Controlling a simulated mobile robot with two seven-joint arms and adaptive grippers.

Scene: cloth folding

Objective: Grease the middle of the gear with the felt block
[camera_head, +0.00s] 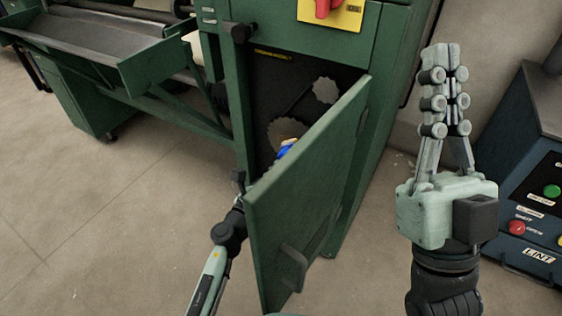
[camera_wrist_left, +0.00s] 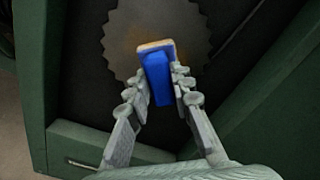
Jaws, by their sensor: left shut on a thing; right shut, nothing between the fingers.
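The felt block (camera_wrist_left: 157,75) has a blue body with a tan felt face at its far end. My left gripper (camera_wrist_left: 160,80) is shut on its blue part and holds it in front of the large toothed gear (camera_wrist_left: 185,30). The felt end overlaps the gear's middle in the left wrist view; I cannot tell whether it touches. In the head view the blue block (camera_head: 285,150) and gear (camera_head: 279,129) show past the door edge, while the door hides most of my left gripper. My right gripper (camera_head: 445,65) is shut, empty and raised at the right.
The green cabinet door (camera_head: 305,195) stands open between my arms. A smaller gear (camera_head: 325,90) sits upper right inside the cabinet. A dark blue control box (camera_head: 535,170) stands at the right. Floor (camera_head: 100,210) is clear at the left.

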